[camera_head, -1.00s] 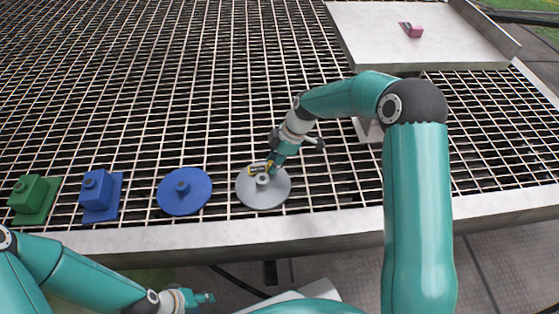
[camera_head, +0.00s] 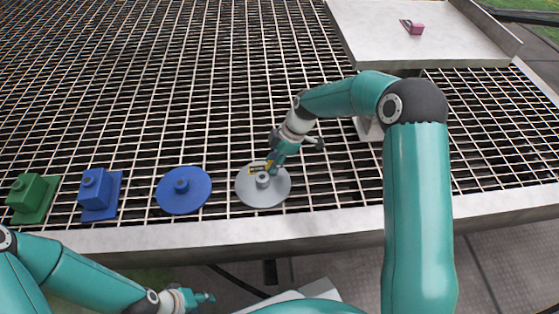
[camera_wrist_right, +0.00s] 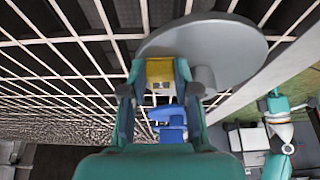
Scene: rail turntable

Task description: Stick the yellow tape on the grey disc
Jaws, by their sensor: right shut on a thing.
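The grey disc (camera_head: 262,196) lies on the grating near its front edge, with a small grey hub in its middle. My right gripper (camera_head: 266,170) is over the disc's back part, next to the hub. In the right wrist view the disc (camera_wrist_right: 240,50) fills the upper right, and the yellow tape (camera_wrist_right: 160,71) is between the fingers of my right gripper (camera_wrist_right: 158,92). The gripper is shut on the tape. I cannot tell whether the tape touches the disc. My left gripper (camera_head: 203,299) is low at the front, below the table edge; its jaws are too small to read.
A blue disc (camera_head: 184,192) lies left of the grey disc. Further left are a blue block (camera_head: 97,190) and a green block (camera_head: 32,197). The grating behind the discs is clear.

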